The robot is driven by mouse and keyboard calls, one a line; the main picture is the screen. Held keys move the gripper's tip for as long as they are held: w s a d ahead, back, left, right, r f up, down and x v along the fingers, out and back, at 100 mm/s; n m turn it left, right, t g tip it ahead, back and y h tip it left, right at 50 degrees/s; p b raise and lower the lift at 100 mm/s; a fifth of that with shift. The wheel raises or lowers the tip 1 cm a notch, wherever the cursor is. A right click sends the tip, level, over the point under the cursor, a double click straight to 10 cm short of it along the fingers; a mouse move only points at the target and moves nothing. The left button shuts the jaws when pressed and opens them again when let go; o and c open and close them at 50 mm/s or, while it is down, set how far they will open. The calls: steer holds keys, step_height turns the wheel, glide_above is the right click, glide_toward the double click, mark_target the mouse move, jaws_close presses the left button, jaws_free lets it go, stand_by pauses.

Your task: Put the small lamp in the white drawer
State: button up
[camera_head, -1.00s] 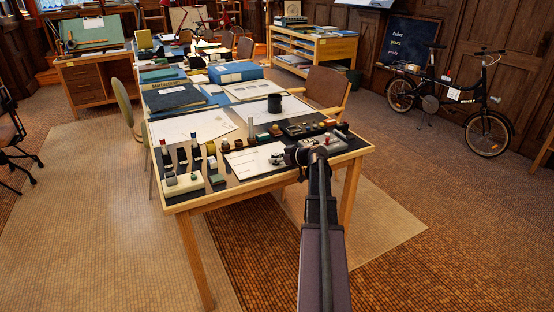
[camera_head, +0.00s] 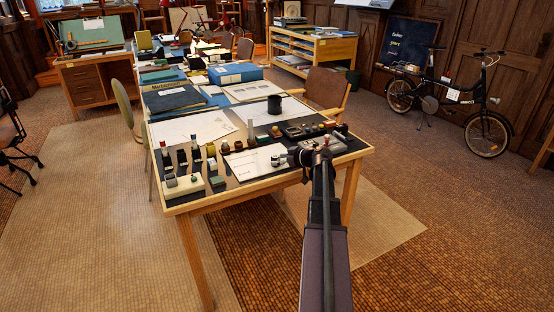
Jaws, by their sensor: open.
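I cannot make out a small lamp or a white drawer for certain in the head view. My gripper (camera_head: 298,156) is small and dark at the end of my arm, above the front right part of the long table (camera_head: 240,195). It is open, and its fingers are hard to separate from the small things behind it. A small white object (camera_head: 277,160) lies just left of it on a white sheet. I cannot tell whether they touch.
Several small blocks and bottles crowd the table's front left, near a pale block (camera_head: 184,187). A black cup (camera_head: 274,104), a blue binder (camera_head: 236,72) and drawing sheets lie farther back. A chair (camera_head: 327,92) stands at the right side. A bicycle (camera_head: 450,98) stands farther right.

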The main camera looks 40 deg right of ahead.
steer(key=p+v, duration=0.3)
steer(key=v, duration=0.7)
steer(key=shift+p, duration=0.3)
steer(key=shift+a, duration=0.1)
